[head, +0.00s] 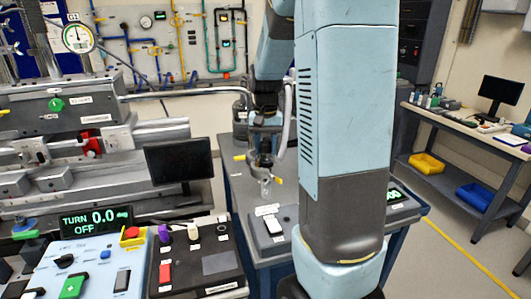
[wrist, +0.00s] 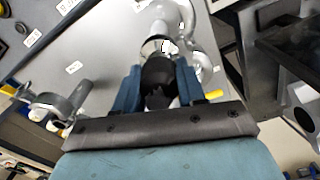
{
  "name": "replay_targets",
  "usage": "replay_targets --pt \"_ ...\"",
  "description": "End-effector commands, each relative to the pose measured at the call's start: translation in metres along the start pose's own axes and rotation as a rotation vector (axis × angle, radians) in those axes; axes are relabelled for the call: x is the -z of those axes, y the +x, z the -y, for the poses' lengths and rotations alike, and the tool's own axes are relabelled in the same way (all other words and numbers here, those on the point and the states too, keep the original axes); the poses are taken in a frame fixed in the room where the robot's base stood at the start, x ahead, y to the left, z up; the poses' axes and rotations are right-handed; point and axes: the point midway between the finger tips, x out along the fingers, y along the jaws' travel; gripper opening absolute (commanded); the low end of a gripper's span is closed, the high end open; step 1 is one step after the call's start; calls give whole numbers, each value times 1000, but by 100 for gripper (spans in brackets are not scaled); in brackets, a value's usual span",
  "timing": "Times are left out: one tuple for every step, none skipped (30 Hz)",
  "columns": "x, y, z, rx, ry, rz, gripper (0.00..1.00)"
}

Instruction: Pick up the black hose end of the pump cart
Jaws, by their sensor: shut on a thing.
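In the wrist view my gripper (wrist: 157,90) has its two blue fingers on either side of the black hose end (wrist: 158,75), shut on it. The pale, silvery hose (wrist: 168,14) runs from it towards the top of the picture and bends to the right. In the head view the light grey hose (head: 287,118) hangs in a curve left of my arm. The black end is hard to make out there among dark parts. The pump cart (head: 240,187) has a grey top and blue legs, partly hidden behind my arm.
A metal fitting with yellow handles (head: 264,165) stands close under the gripper area. A black monitor (head: 180,159) and control panels (head: 100,262) are on the left. A workbench (head: 465,126) with bins stands right. Floor between bench and cart is clear.

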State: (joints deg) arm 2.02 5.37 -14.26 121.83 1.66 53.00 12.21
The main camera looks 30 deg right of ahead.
Motion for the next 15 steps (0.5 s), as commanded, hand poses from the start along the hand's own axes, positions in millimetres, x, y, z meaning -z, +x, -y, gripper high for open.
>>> replay_targets --pt "0 0 0 0 0 -1 3" --pt "0 0 0 0 0 -1 3" --pt "0 0 0 0 0 -1 3" --pt "0 0 0 0 0 -1 3" --pt "0 -1 0 0 0 -1 3" --pt "0 -2 0 0 0 -2 3" --pt "0 -3 0 1 0 -2 3" --pt "1 -5 0 1 0 -3 3" --pt "1 -8 0 1 0 -4 3" --pt "1 -11 0 2 0 -4 3" --pt "1 -15 1 2 0 -4 3" --pt "1 -21 1 2 0 -5 3" --pt "1 -26 1 2 0 -5 3" --pt "1 -32 0 2 0 -4 3" --pt "-4 -38 0 3 0 -5 3"
